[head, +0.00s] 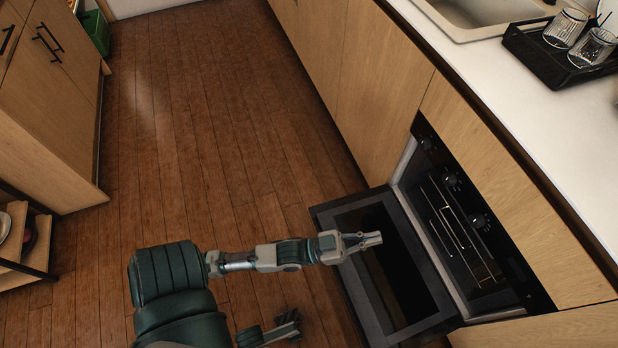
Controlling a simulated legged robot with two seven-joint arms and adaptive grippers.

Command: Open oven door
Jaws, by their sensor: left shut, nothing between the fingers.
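The oven (480,250) is built into the counter front on the right. Its door (400,285) is swung down and out from the opening, lying wide open over the floor. The wire racks inside show. My left gripper (376,239) is shut and empty, above the inner face of the open door near its far part. I cannot tell whether it touches the door. The door's handle is hidden.
Control knobs (451,180) line the oven's front panel. The counter (545,120) above holds a sink (470,14) and a black drying rack (560,60) with glasses. Wooden cabinets (50,110) and a shelf (28,245) stand at left. The floor between (200,110) is clear.

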